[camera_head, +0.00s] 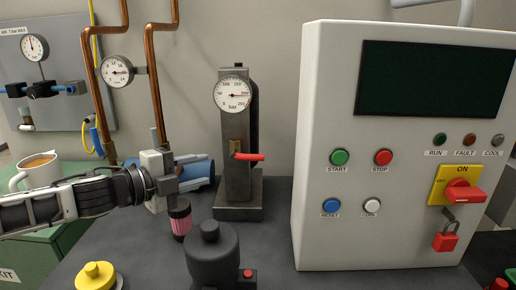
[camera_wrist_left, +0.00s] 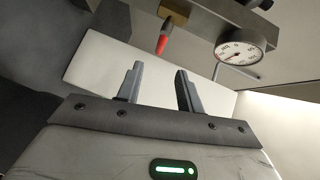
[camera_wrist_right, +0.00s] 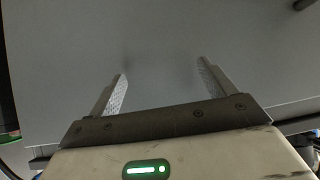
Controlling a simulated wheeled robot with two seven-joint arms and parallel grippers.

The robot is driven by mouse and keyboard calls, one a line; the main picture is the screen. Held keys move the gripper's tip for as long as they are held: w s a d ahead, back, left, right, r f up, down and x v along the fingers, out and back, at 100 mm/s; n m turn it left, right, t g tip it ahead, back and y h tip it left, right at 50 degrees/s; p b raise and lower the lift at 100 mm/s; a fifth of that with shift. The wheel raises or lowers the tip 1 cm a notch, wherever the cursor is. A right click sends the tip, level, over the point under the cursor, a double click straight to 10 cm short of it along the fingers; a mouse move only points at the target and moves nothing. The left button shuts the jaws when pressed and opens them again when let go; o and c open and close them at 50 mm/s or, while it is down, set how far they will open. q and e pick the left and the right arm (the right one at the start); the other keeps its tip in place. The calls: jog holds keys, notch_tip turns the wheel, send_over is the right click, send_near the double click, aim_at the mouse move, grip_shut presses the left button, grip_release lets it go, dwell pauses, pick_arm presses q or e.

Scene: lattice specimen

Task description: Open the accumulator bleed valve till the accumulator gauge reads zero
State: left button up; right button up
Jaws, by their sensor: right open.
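The accumulator gauge (camera_head: 233,94) sits at the top of a grey upright block (camera_head: 236,130); its needle points right, well away from the low end. The bleed valve's red lever (camera_head: 250,157) points right from a brass body, roughly level. My left gripper (camera_head: 206,170) is left of the lever, apart from it, fingers pointing right. In the left wrist view, the left gripper (camera_wrist_left: 156,80) is open and empty, with the red lever (camera_wrist_left: 163,40) and gauge (camera_wrist_left: 240,50) beyond its fingers. My right gripper (camera_wrist_right: 162,72) is open and empty, facing a plain grey surface.
A white control cabinet (camera_head: 330,240) with buttons and a red switch stands at right. A dark capped cylinder (camera_head: 213,258), a pink-banded jar (camera_head: 180,220) and a yellow knob (camera_head: 97,274) are in front. Copper pipes (camera_head: 155,80), another gauge (camera_head: 117,71) and a mug (camera_head: 40,172) are at left.

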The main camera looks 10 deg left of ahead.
aim_at(247, 159)
pick_arm(q)
jog(key=p+x, duration=0.1)
jog(key=x, duration=1.4)
jog(key=shift+s+d+r, duration=0.15)
jog(key=shift+d, duration=0.1)
grip_shut()
